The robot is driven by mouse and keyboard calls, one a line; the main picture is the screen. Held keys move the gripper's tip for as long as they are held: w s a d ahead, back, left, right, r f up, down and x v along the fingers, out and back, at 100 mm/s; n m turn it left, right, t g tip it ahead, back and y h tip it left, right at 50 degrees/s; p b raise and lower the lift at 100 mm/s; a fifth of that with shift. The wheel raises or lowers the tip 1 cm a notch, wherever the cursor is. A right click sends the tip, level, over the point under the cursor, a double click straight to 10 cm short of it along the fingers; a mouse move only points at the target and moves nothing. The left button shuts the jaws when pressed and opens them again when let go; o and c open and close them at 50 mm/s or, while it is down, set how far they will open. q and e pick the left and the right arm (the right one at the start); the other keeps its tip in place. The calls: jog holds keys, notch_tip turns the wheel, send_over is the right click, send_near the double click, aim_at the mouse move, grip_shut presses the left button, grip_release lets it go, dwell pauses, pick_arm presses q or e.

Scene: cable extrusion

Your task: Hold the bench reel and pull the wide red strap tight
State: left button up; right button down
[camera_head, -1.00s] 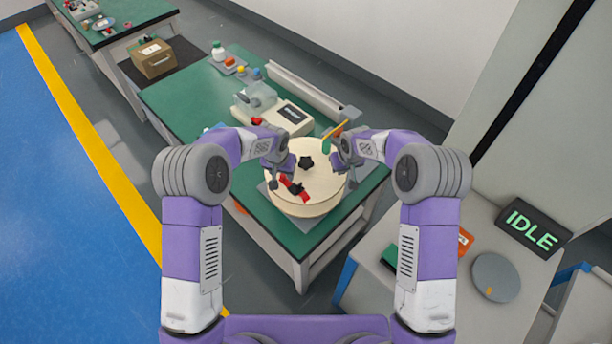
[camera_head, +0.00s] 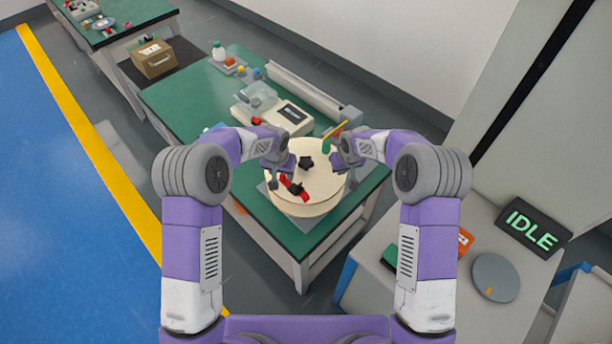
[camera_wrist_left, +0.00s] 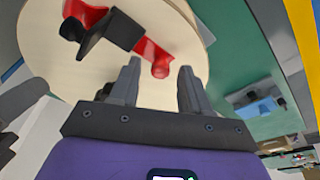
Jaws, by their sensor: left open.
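The bench reel (camera_head: 312,208) is a round cream drum with a black star-shaped knob (camera_head: 306,163) on top, on the green bench. The wide red strap (camera_head: 287,181) lies on its near left part, with a black buckle (camera_head: 296,189) across it. My left gripper (camera_head: 275,180) is over the reel's left edge. In the left wrist view this gripper (camera_wrist_left: 160,74) is open, and the rounded end of the red strap (camera_wrist_left: 160,67) shows between its fingertips; I cannot tell whether they touch. My right gripper (camera_head: 345,168) is at the reel's right side; its jaws are too small to read.
A grey-white device (camera_head: 282,120) and a long metal rail (camera_head: 305,92) stand behind the reel. At the right, a grey table holds a sign reading IDLE (camera_head: 531,228) and a grey disc (camera_head: 496,277).

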jog(key=shift+f, duration=0.5)
dwell(0.4)
pick_arm(q)
grip_shut()
pick_arm(e)
jog(key=shift+s+f, duration=0.15)
